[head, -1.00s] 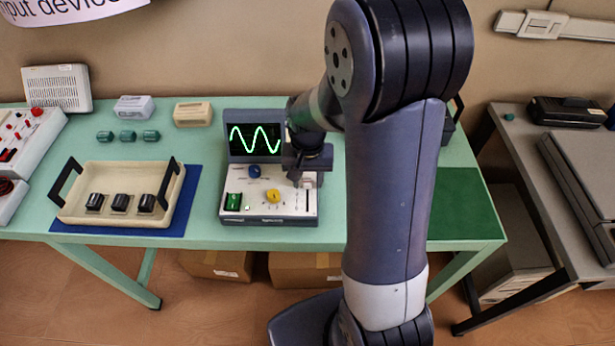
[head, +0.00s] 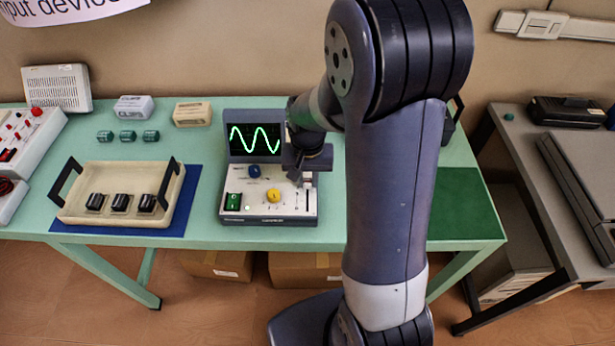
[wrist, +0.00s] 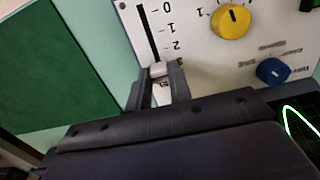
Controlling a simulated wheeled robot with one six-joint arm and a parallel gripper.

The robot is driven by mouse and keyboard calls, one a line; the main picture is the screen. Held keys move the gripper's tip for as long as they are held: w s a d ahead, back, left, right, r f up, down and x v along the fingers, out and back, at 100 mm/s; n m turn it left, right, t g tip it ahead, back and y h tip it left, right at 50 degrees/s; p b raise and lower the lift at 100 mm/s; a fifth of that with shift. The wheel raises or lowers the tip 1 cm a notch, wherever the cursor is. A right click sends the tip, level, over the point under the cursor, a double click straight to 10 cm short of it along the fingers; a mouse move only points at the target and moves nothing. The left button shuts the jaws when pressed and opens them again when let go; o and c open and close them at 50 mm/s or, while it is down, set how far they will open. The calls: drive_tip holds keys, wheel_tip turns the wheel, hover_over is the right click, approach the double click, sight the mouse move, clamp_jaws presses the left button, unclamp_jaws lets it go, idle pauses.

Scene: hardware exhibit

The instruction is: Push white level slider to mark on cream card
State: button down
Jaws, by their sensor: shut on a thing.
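The white level slider (wrist: 158,70) sits in a dark straight slot (wrist: 148,35) on the pale console panel, close to the figure 3 of its printed scale. In the wrist view my gripper (wrist: 159,78) has one finger on each side of the slider and is shut on it. In the head view my gripper (head: 306,181) is over the right side of the console (head: 262,215), and my arm and wrist partly hide the slider area. I cannot pick out the cream card or its mark for certain.
The screen (head: 254,139) with a green wave stands behind. A cream tray (head: 88,214) with black handles stands left. A green mat (wrist: 60,60) lies beside the console.

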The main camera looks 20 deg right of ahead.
sight(307, 201)
drive_tip(key=shift+s+a, duration=0.3)
drive_tip(key=shift+s, duration=0.65)
drive_tip(key=shift+s+a, duration=0.3)
drive_tip(key=shift+s, duration=0.65)
drive_tip(key=c, duration=1.3)
unclamp_jaws()
wheel_tip(307, 201, up, 11)
drive_tip(key=shift+f, duration=0.1)
